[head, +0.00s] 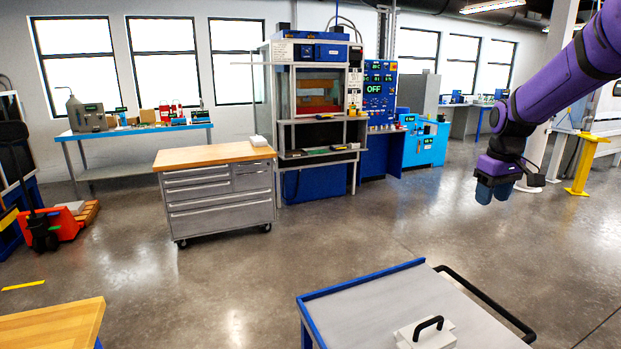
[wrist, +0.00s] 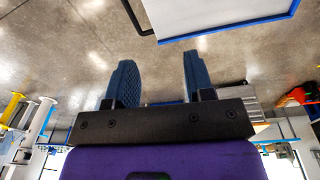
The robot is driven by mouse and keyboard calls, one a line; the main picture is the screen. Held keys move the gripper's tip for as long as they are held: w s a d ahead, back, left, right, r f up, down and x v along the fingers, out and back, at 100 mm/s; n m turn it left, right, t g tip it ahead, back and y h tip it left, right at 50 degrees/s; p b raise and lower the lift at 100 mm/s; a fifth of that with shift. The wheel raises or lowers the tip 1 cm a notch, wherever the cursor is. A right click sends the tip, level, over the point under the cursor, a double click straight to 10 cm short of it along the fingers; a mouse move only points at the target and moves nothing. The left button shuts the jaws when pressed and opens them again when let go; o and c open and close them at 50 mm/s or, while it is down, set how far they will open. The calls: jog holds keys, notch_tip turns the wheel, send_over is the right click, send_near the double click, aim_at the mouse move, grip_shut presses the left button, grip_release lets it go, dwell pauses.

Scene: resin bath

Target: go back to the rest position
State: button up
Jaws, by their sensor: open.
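My gripper (head: 494,190) hangs at the right side of the head view, at the end of my purple arm, pointing down over open floor. In the wrist view my gripper (wrist: 156,80) shows two blue ribbed fingers set apart with nothing between them. It is open and empty, and touches nothing. A grey cart top with a blue rim (head: 365,284) stands below and to the left of it in the head view. A white block with a black handle (head: 427,333) sits on that cart.
A grey drawer cabinet (head: 220,196) with a wooden top stands mid-left. Behind it are a machine with a blue base (head: 318,183) and a display reading OFF (head: 374,88). A wooden table corner (head: 55,325) is at front left. A yellow post (head: 584,165) stands at right. Mid-floor is clear.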

jog(key=s+a+r+m+t, duration=0.1)
jog(key=s+a+r, duration=0.35)
jog(key=s, duration=0.45)
jog(key=s+a+r+m+t, duration=0.1)
jog(key=s+a+r, duration=0.35)
jog(key=s, duration=0.35)
jog(key=s+a+m+t, duration=0.1)
jog(key=s+a+t, duration=0.1)
jog(key=s, duration=1.5)
jog(key=shift+a+f, duration=0.45)
